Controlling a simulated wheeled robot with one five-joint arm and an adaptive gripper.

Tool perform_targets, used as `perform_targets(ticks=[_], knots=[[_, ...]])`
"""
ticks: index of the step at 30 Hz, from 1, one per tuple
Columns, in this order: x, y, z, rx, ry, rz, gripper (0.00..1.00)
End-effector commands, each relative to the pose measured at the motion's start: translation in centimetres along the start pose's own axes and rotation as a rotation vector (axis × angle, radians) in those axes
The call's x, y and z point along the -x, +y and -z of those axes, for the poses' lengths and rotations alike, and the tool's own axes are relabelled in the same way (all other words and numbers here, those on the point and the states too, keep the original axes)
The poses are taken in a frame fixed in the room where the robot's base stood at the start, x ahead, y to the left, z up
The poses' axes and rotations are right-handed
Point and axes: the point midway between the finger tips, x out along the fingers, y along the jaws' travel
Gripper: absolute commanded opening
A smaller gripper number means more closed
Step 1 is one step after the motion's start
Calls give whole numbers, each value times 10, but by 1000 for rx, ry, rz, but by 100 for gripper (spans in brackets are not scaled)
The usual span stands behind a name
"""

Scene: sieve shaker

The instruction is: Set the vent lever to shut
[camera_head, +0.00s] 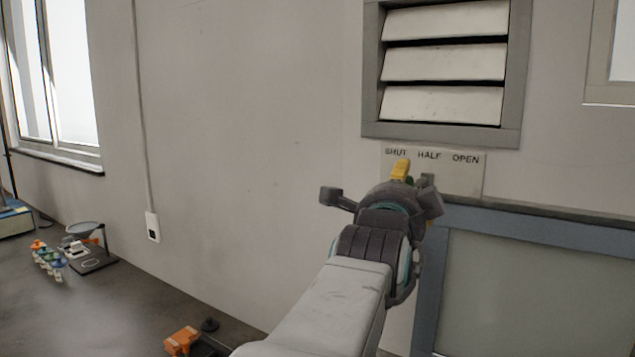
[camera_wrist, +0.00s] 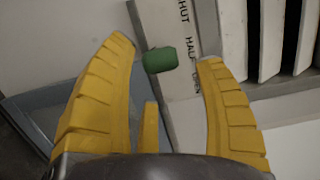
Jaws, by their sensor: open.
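The vent lever's green knob (camera_wrist: 160,60) shows in the wrist view between the tips of my two yellow fingers, nearest the HALF word, with its exact setting hard to tell. In the head view the lever is mostly hidden behind my gripper (camera_head: 412,173). My gripper (camera_wrist: 166,50) is open around the knob, with gaps visible on both sides. The label plate (camera_head: 470,180) reads SHUT, HALF, OPEN from left to right. The vent (camera_head: 443,62) above it has pale slats with dark gaps between them.
A blue-grey framed panel (camera_head: 540,285) stands below and right of the plate. A wall socket (camera_head: 152,227) with a conduit is at left. Small coloured items (camera_head: 48,260) and an orange object (camera_head: 182,341) lie on the dark surface at left.

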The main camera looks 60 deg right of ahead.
Motion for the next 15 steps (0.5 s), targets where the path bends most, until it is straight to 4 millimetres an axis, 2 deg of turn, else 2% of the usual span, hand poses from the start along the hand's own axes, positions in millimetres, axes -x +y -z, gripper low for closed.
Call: perform_targets(ticks=[6, 15], knots=[[-27, -2, 0, 0, 0, -1, 64], [-44, -1, 0, 0, 0, 1, 64]])
